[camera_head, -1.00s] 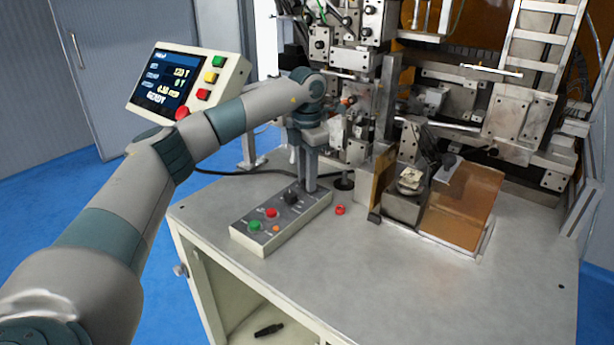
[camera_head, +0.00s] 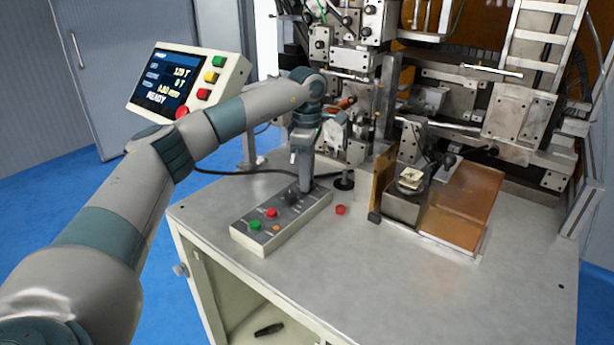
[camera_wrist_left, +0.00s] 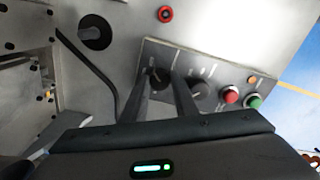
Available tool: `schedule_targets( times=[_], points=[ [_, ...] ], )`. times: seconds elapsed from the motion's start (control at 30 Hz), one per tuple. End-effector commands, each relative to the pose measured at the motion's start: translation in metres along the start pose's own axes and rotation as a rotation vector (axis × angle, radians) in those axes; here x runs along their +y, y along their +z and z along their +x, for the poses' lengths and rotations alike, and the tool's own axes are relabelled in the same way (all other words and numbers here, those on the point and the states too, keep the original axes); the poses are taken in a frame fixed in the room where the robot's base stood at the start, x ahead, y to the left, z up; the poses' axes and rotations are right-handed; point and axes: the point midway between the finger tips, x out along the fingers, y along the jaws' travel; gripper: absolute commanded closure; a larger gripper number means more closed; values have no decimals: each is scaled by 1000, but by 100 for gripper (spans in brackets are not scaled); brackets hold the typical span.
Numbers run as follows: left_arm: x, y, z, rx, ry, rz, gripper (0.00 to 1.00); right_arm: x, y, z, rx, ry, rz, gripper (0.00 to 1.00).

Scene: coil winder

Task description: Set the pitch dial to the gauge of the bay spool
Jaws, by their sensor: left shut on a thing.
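The control box (camera_head: 262,240) lies on the machine table with a red button, a green button, a small orange one and black knobs. My left gripper (camera_head: 303,190) points down at its far end. In the left wrist view its two fingers (camera_wrist_left: 163,78) are shut on the end knob (camera_wrist_left: 157,76), which they partly hide. A second black knob (camera_wrist_left: 200,90) sits beside the right finger. The display (camera_head: 172,78) shows several lines and READY; its small figures are hard to read. I cannot make out a bay spool or its gauge. My right gripper is not in view.
A small red part (camera_head: 340,210) lies on the table right of the control box. A dark block with a pale piece on top (camera_head: 411,178) stands beside an amber panel (camera_head: 465,205). Winder machinery fills the back. The table's front right is clear.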

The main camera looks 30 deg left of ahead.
Motion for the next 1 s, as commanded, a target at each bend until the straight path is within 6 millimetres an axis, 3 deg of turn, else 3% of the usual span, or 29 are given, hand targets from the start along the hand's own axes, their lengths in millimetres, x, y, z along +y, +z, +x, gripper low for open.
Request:
schedule_targets(
  times=[0.5,0.53,0.6,1.0],
  points=[
    [1,0,-2,-2,5,24,96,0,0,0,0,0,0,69],
    [1,0,-2,-2,5,24,66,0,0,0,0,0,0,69],
    [1,0,-2,-2,5,23,55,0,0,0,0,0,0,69],
    [1,0,-4,-1,2,24,55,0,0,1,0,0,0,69]
  ],
)
